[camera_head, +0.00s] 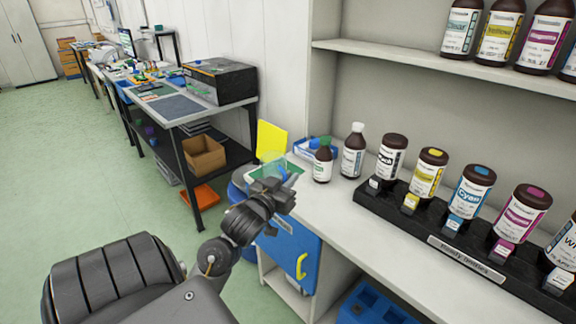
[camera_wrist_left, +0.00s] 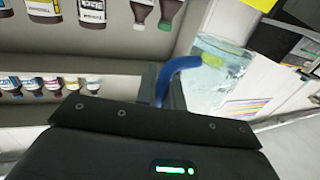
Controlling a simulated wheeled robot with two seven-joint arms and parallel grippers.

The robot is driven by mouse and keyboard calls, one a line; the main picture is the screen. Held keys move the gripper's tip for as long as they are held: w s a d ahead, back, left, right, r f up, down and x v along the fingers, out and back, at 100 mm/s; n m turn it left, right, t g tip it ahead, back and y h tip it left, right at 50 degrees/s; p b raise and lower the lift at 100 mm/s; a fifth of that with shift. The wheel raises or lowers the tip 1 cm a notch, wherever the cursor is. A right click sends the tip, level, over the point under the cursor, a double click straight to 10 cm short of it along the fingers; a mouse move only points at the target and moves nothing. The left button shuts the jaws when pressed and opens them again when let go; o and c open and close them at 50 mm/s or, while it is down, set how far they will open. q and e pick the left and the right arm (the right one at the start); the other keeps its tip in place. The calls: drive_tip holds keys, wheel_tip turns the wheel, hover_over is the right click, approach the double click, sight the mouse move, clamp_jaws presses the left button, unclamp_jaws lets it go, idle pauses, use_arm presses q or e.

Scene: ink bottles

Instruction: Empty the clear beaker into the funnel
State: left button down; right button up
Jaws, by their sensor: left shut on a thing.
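My left gripper (camera_head: 278,194) is at the left end of the white counter, in front of the green mat. It is shut on what looks like the blue curved handle (camera_wrist_left: 178,70) of the clear beaker, seen in the left wrist view. The clear beaker (camera_wrist_left: 213,78) is see-through, with a pale bluish tint and a yellow-green patch inside. In the head view the beaker (camera_head: 272,160) shows faintly just beyond the gripper, and its lower part is hard to make out. I cannot pick out the funnel in either view. My right gripper is not in view.
A yellow sheet (camera_head: 271,140) stands behind the green mat (camera_head: 285,170). To the right are a blue tray (camera_head: 330,152), two brown bottles (camera_head: 323,165) and a black rack (camera_head: 430,232) of ink bottles. A shelf (camera_head: 410,54) with more bottles is above. Some counter in front is clear.

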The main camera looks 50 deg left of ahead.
use_arm(q)
drive_tip(key=shift+d, duration=0.1)
drive_tip(key=d+f+m+h, duration=0.2)
drive_tip(key=d+h, duration=0.3)
drive_tip(key=d, duration=1.9)
drive_tip(key=shift+w+d+f+m+t+p, duration=0.3)
drive_tip(key=shift+w+m+t, duration=0.1)
drive_tip(key=shift+m, duration=0.4)
drive_tip(key=shift+a, duration=0.1)
